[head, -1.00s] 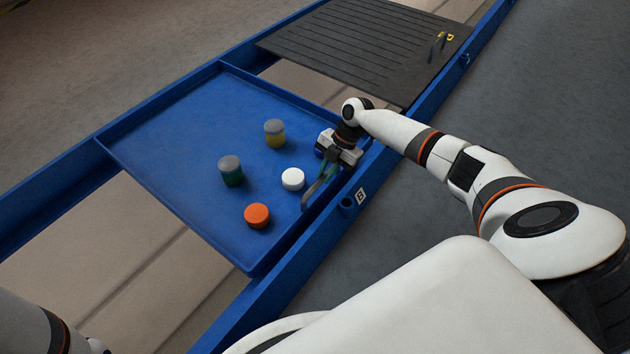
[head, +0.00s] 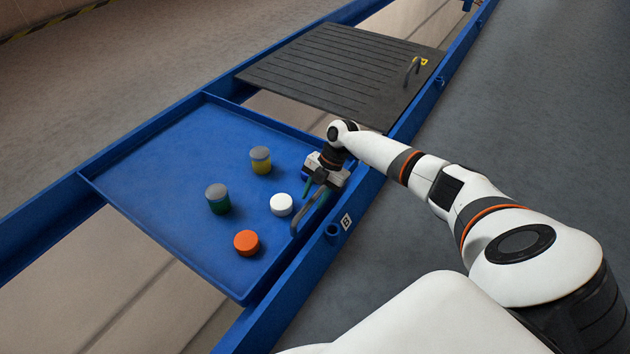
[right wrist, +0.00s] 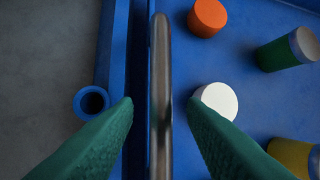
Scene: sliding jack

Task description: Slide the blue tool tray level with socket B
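The blue tool tray (head: 165,180) lies in the blue rail frame. Its grey bar handle (head: 305,214) stands along its right edge. My right gripper (head: 314,190) is over the handle's far part. In the right wrist view its green fingers (right wrist: 160,104) stand open on either side of the handle (right wrist: 160,70), with gaps on both sides. The socket (right wrist: 91,102) shows there to the left. My left gripper is out of view.
On the tray stand an orange cylinder (head: 246,243), a white one (head: 281,205), a green one with grey top (head: 218,200) and a yellow one with grey top (head: 260,160). A black ribbed panel (head: 335,75) with its own handle lies beyond. The floor at right is clear.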

